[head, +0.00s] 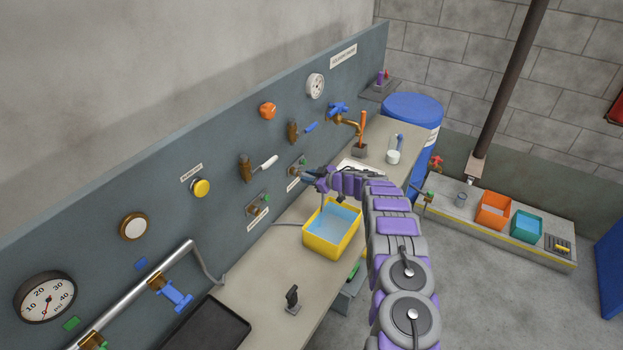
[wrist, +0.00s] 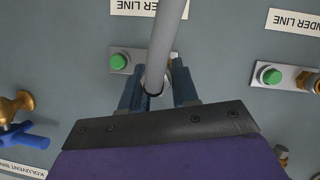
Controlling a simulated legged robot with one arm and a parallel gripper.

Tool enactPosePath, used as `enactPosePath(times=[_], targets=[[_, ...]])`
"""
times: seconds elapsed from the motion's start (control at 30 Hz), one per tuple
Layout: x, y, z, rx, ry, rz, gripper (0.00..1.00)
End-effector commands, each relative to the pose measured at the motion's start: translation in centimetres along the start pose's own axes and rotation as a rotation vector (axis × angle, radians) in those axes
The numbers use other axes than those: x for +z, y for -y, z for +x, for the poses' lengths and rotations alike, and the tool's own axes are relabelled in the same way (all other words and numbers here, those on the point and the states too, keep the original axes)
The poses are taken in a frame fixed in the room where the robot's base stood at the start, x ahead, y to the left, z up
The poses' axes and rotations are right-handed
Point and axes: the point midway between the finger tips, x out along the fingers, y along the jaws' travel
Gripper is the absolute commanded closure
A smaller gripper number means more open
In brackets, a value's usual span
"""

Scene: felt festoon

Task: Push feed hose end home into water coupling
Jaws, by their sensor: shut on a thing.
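My gripper (wrist: 158,92) is shut on the end of the grey feed hose (wrist: 168,35), with a dark finger on each side. In the head view my gripper (head: 317,180) is close to the blue-grey wall panel, above the bench. In the wrist view the hose runs up and away from the fingers. The coupling plate (wrist: 133,60) with a green button (wrist: 118,61) is right behind the hose. The hose and fingers hide most of the coupling's mouth, with only a bit of its brass showing. I cannot tell whether the hose end is inside it or just in front.
A similar coupling (head: 252,209) sits lower left on the panel, and a brass tap (head: 348,122) to the upper right. A yellow bin (head: 347,247) with blue inside stands on the bench below my gripper. A black tray (head: 207,336) lies at the near end.

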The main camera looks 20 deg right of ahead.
Motion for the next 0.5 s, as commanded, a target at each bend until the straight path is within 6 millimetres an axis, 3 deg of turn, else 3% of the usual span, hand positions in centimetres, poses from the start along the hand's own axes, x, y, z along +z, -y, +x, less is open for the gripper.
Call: enactPosePath(times=[0.23, 0.27, 0.5], targets=[[-0.30, 0.07, 0.71, -0.001, -0.001, 0.000, 1.00], [-0.27, 0.05, 0.68, -0.001, 0.000, 0.000, 0.69], [-0.22, 0.05, 0.65, -0.001, 0.000, 0.001, 0.46]])
